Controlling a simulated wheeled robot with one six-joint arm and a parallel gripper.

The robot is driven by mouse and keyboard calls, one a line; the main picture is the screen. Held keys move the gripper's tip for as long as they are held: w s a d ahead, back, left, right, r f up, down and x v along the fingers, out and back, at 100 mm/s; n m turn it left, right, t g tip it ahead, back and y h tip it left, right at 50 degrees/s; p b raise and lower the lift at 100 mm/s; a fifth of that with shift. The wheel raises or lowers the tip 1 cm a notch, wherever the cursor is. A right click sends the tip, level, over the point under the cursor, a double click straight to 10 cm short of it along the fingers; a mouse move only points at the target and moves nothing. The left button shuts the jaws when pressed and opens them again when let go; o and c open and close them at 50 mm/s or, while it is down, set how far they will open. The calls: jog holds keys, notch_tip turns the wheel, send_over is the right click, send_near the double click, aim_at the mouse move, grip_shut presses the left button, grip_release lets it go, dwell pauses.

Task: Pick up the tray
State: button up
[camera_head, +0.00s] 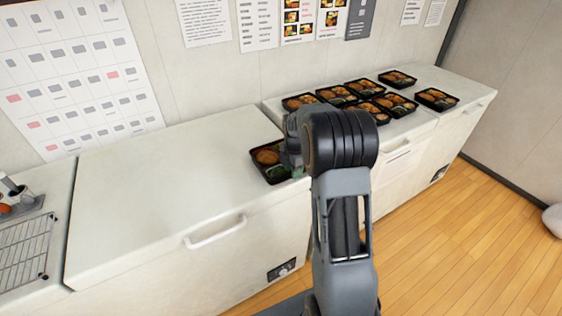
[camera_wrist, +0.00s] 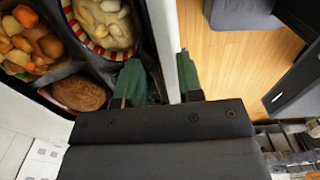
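A black bento tray (camera_head: 263,173) with several foods lies on the near white freezer lid, at its right front part. Its right side is hidden behind my arm. The tray (camera_wrist: 68,68) fills the upper left of the wrist view, with fried, orange and pale foods in its compartments. My gripper (camera_wrist: 160,78) has two green fingertips standing apart. The left fingertip is over the tray's near right corner; the right one is outside the tray, past the freezer's edge and over the floor. Whether either fingertip touches the tray cannot be told.
Several similar filled trays (camera_head: 438,98) sit on the far freezer (camera_head: 420,127). The near freezer lid (camera_head: 160,185) is bare left of the tray. A wire rack (camera_head: 25,250) stands at far left. Wooden floor (camera_head: 450,240) is open at right.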

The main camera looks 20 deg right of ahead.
jog(key=shift+f, duration=0.15)
grip_shut()
dwell(0.4)
